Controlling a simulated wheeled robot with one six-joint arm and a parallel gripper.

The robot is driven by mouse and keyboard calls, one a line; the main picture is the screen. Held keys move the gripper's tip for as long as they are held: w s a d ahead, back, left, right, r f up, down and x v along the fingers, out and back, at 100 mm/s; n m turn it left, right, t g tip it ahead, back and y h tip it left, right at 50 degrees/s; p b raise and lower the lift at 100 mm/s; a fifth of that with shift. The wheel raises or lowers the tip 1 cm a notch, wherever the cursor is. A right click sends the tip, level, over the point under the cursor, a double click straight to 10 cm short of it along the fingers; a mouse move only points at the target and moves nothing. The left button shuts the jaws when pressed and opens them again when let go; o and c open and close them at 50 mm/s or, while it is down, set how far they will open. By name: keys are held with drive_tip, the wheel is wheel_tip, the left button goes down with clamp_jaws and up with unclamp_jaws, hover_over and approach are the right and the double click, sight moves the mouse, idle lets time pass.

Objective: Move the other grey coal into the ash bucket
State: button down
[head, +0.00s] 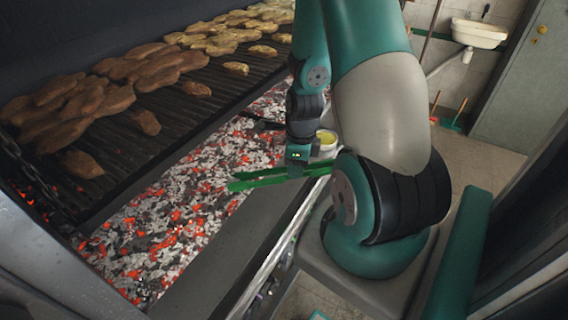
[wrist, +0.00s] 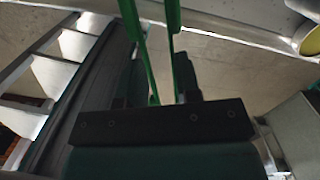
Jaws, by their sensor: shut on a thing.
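My gripper (head: 297,160) is shut on a pair of green tongs (head: 262,179), which lie roughly level over the right edge of the coal bed. In the wrist view the tongs' two long arms (wrist: 178,65) run up out of the frame from between my jaws (wrist: 163,98). Their tips are out of that view, and I see no coal between the arms. The coal bed (head: 170,225) holds glowing red and ashy grey-white coals; I cannot single out one grey coal. I cannot identify an ash bucket in either view.
A small pale pot with yellow contents (head: 326,139) stands just behind the tongs; its rim shows in the wrist view (wrist: 310,40). The grill grate (head: 165,115), loaded with meat and flat pieces, lies above the coals at left. A wall sink (head: 480,33) is at the back right.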

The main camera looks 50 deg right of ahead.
sight(323, 163)
drive_tip(key=shift+s+d+r+p, duration=0.2)
drive_tip(key=shift+s+d+p, duration=0.35)
drive_tip(key=shift+s, duration=0.4)
drive_tip(key=shift+s+d+r+p, duration=0.25)
drive_tip(key=shift+s+d+p, duration=0.25)
drive_tip(key=shift+s, duration=0.5)
drive_tip(key=shift+s+d+r+p, duration=0.2)
drive_tip(key=shift+s+d+p, duration=0.3)
drive_tip(key=shift+s, duration=0.45)
